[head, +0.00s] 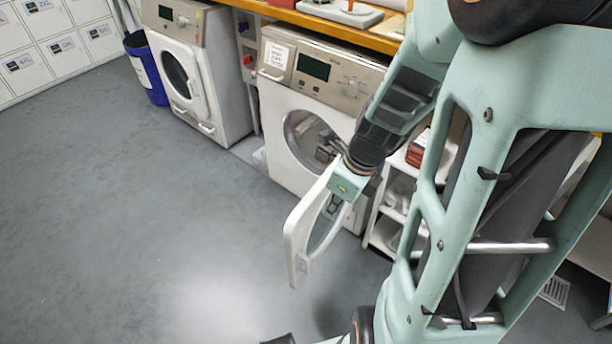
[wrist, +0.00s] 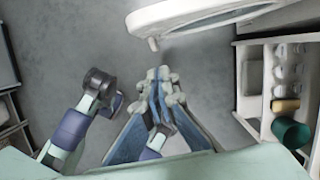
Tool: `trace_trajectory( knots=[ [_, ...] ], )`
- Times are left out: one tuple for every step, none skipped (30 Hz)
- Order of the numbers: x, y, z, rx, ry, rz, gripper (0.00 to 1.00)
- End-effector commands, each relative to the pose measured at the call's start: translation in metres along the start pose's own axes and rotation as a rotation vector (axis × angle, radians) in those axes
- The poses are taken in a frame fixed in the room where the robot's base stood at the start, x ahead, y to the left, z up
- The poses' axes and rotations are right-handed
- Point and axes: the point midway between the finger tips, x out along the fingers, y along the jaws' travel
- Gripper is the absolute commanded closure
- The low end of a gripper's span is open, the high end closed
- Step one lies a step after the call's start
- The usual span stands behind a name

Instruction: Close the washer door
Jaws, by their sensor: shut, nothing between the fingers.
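The washer (head: 300,110) is the white machine with a steel control panel and a round drum opening in its front. Its white door (head: 297,240), a ring with a clear window, stands swung wide open into the room; it also shows at the top of the wrist view (wrist: 185,14), with a small peg under its edge. My gripper (wrist: 160,75) is shut and empty, its tips just below the door's edge in the wrist view. I cannot tell whether they touch it. In the head view my wrist is beside the door and the fingers are largely hidden.
A second white machine (head: 205,75) stands left of the washer, with a blue bin (head: 146,68) beyond it. A white shelf unit (head: 383,232) with folded items stands close at the washer's right. A wooden counter (head: 310,18) runs above. The grey floor at left is clear.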

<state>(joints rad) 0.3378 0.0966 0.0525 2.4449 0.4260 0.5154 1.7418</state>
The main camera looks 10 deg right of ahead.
Motion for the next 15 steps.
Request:
trace_trajectory(
  knots=[
    [0.012, 0.001, -0.001, 0.000, 0.001, 0.003, 1.00],
    [0.018, 0.001, -0.002, 0.000, 0.001, 0.002, 1.00],
    [0.027, 0.001, -0.002, 0.001, 0.002, 0.004, 1.00],
    [0.034, 0.000, -0.002, 0.002, 0.002, 0.003, 1.00],
    [0.041, 0.000, -0.002, 0.002, 0.001, 0.003, 1.00],
    [0.050, 0.001, -0.002, 0.002, 0.001, 0.004, 1.00],
    [0.057, 0.000, -0.002, 0.002, 0.001, 0.002, 1.00],
    [0.063, 0.000, -0.002, 0.001, 0.001, 0.003, 1.00],
    [0.072, 0.000, -0.002, 0.000, 0.001, 0.002, 1.00],
    [0.078, 0.000, -0.002, 0.001, 0.001, 0.002, 1.00],
    [0.085, 0.000, -0.002, 0.001, 0.001, 0.003, 1.00],
    [0.092, 0.000, -0.002, 0.001, 0.000, 0.001, 1.00],
    [0.097, 0.000, -0.001, 0.001, 0.000, 0.002, 1.00],
    [0.092, -0.001, 0.008, -0.004, -0.002, -0.001, 1.00],
    [0.092, -0.001, 0.015, -0.004, -0.003, -0.002, 1.00]
  ],
)
